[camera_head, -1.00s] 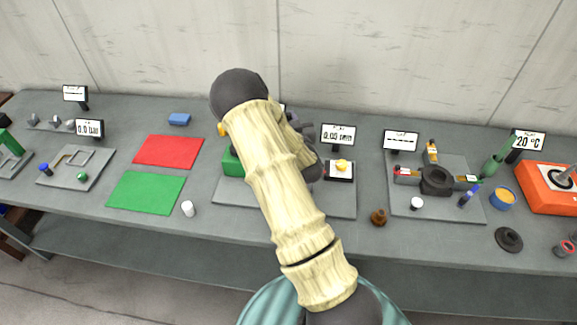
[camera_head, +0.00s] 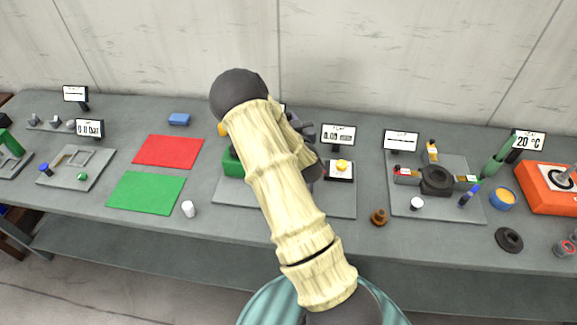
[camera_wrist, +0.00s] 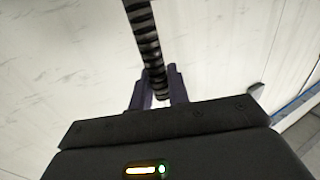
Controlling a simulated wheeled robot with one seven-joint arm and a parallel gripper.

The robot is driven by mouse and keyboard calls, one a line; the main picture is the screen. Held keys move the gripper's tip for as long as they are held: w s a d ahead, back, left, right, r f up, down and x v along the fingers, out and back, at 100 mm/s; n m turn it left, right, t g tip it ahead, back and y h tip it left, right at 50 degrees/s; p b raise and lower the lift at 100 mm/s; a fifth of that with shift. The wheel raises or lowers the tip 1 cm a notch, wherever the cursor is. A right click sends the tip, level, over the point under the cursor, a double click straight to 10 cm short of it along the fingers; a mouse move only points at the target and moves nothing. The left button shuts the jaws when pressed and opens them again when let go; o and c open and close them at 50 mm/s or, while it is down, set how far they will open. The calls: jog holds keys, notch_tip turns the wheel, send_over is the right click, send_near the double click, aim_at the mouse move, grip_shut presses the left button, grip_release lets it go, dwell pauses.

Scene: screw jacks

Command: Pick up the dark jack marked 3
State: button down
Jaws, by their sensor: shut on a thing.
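In the wrist view, my gripper (camera_wrist: 159,72) has its two dark purple fingers closed on a dark ribbed column (camera_wrist: 143,30). The column looks like the threaded part of a dark jack.
Green (camera_head: 146,193) and red (camera_head: 168,150) mats lie left.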

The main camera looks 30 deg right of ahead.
jog(key=shift+r, duration=0.15)
jog(key=shift+w+r, duration=0.25)
jog(key=shift+r, duration=0.15)
jog(key=shift+r+b, duration=1.35)
jog(key=shift+r, duration=3.45)
